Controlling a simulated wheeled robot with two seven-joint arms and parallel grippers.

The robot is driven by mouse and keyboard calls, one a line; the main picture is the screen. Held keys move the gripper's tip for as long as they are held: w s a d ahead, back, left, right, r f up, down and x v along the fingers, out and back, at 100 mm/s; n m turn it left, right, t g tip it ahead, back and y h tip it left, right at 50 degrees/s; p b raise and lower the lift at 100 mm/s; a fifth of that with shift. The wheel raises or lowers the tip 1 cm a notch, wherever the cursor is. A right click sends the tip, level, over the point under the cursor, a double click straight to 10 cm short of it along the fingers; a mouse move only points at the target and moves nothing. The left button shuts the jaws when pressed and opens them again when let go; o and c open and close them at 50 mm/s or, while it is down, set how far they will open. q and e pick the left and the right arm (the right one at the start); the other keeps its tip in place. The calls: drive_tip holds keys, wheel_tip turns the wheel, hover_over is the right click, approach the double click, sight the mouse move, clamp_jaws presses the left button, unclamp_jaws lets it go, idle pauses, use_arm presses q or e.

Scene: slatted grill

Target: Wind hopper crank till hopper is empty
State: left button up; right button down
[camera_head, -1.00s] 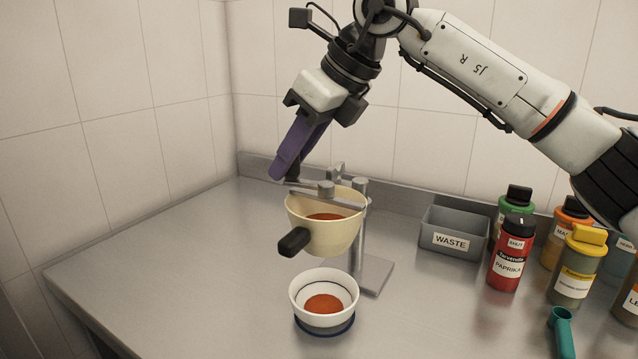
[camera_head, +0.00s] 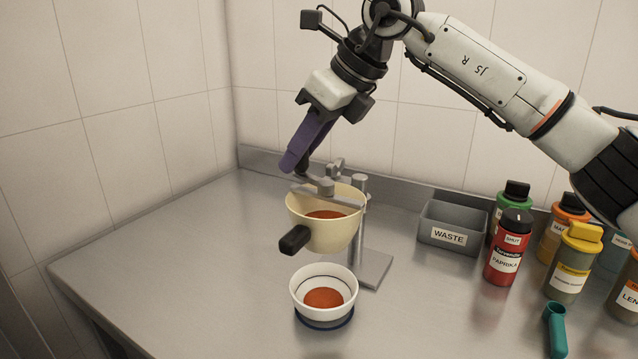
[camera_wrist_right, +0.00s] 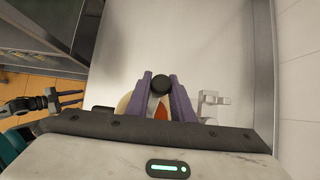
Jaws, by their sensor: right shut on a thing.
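The cream hopper (camera_head: 325,235) sits on a grey metal stand (camera_head: 360,245) and holds red-orange powder (camera_head: 327,214). A black handle (camera_head: 294,239) sticks out of its front. My right gripper (camera_head: 298,163), with purple fingers, is shut on the black crank knob (camera_wrist_right: 161,85). A white bowl (camera_head: 324,277) below the hopper holds a mound of red-orange powder (camera_head: 323,298). A dark pronged gripper, apparently my left (camera_wrist_right: 65,98), shows small at the left in the wrist view.
A grey WASTE bin (camera_head: 452,228) stands behind right. Several spice bottles, including a red paprika one (camera_head: 508,250), stand at the right. A teal tool (camera_head: 556,330) is at the front right. The steel counter's left side (camera_head: 180,250) is clear.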

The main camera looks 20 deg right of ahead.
drive_tip(key=shift+w+d+r+p, duration=0.1)
drive_tip(key=shift+w+d+p, duration=0.15)
drive_tip(key=shift+d, duration=0.45)
drive_tip(key=shift+w+d+p, duration=0.15)
drive_tip(key=shift+d+p, duration=0.15)
drive_tip(key=shift+d, duration=0.2)
drive_tip(key=shift+d, duration=0.6)
